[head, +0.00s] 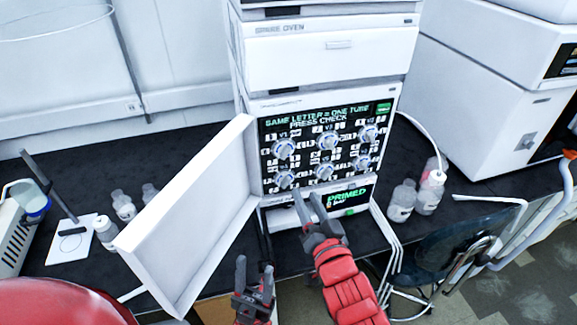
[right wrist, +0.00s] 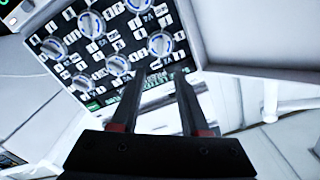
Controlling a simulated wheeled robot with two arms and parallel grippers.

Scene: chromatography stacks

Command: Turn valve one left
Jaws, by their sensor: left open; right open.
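Valve one (head: 284,149) is the top-left round knob on the dark valve panel, silver with a blue ring. In the right wrist view the panel appears upside down, and valve one (right wrist: 160,43) is the knob closest to my fingertips. My right gripper (head: 308,202) is open and empty, in front of the panel's lower edge in the head view and apart from the knobs. Its fingers (right wrist: 168,77) point toward the panel in the wrist view. My left gripper (head: 254,268) is open and empty, lower down beside the open door.
Several other knobs (head: 328,141) share the panel. The white door (head: 190,215) stands open on the panel's left. A lower display (head: 346,196) reads PRIMED. Bottles (head: 401,200) stand to the right, with tubing hanging near the bench's front edge.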

